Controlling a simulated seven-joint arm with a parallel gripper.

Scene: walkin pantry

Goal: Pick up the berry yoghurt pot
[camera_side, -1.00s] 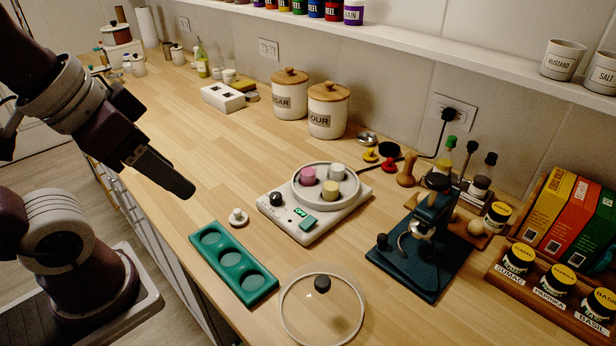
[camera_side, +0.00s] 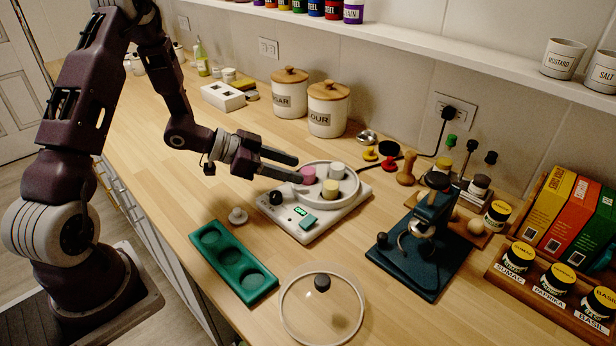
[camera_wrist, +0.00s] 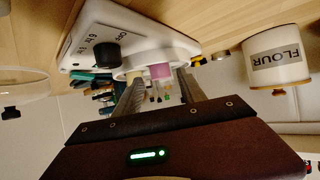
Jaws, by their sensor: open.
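The berry yoghurt pot, the pink one (camera_side: 308,175), stands in the round tray of the white yoghurt maker (camera_side: 284,226), with a cream-white pot (camera_side: 337,171) and a yellow pot (camera_side: 330,190) beside it. My gripper (camera_side: 298,169) is open and reaches in from the left, low and level. Its fingertips are at the near-left side of the pink pot. In the wrist view the pink pot (camera_wrist: 160,71) shows ahead between my two fingers (camera_wrist: 160,88). I cannot tell whether the fingertips touch it. The yellow pot is partly hidden there.
A dark blue stand (camera_side: 425,262) is right. Flour (camera_side: 328,112) and sugar canisters (camera_side: 289,96) stand behind. Counter left of the maker is clear.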

